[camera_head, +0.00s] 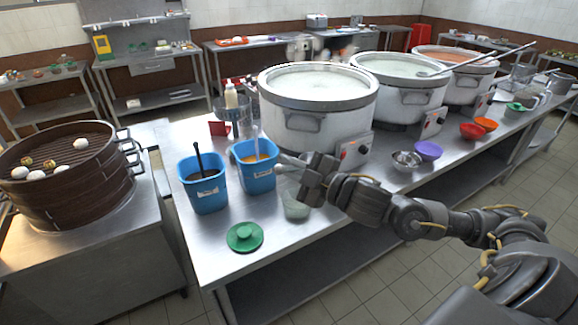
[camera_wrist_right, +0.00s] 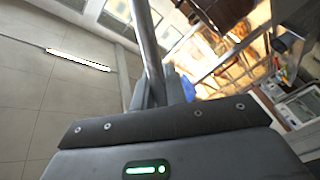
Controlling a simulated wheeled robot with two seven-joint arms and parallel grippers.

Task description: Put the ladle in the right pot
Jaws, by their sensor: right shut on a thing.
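A long-handled ladle (camera_head: 482,60) lies with its bowl at the middle pot (camera_head: 402,102); its handle reaches up to the right over the right pot (camera_head: 466,83). The left pot (camera_head: 292,123) stands nearest me. My right gripper (camera_head: 281,161) is in front of the left pot, beside the right blue bucket, well away from that ladle. In the right wrist view it is shut on a grey rod-like handle (camera_wrist_right: 148,45). The far end of this handle is out of frame, and I cannot tell what it belongs to. My left gripper is not in view.
Two blue buckets (camera_head: 204,191) with handles standing in them are left of my gripper. A green lid (camera_head: 244,237) lies on the table's front. Bowls (camera_head: 428,151) stand right of the left pot. A dark steamer (camera_head: 70,185) stands far left.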

